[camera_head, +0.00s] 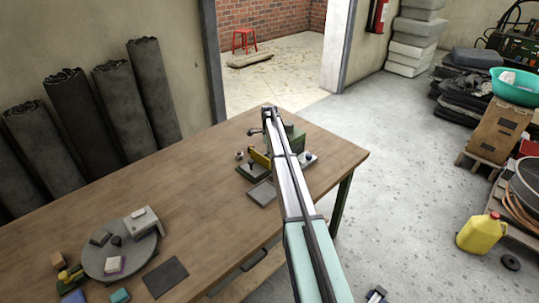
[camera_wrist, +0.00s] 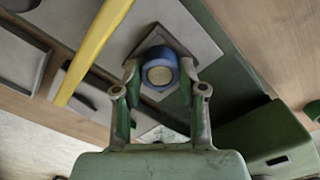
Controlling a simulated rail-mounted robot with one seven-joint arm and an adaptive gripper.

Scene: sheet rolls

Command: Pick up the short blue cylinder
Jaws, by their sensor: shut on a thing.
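The short blue cylinder (camera_wrist: 171,57) shows in the wrist view, seen end-on with a pale round face inside a blue rim. My gripper (camera_wrist: 160,75) has its two fingers on either side of it, shut on it. Behind it lies a grey square plate (camera_wrist: 196,38); I cannot tell whether the cylinder touches it. In the head view my arm covers part of the small green machine (camera_head: 297,140), and I cannot make out the cylinder there.
A yellow bar (camera_wrist: 92,48) runs close to the left of my gripper. A green block (camera_wrist: 262,140) is at the right. A round grey disc (camera_head: 98,266) with small items sits at the table's (camera_head: 190,190) near left. The table's middle is clear.

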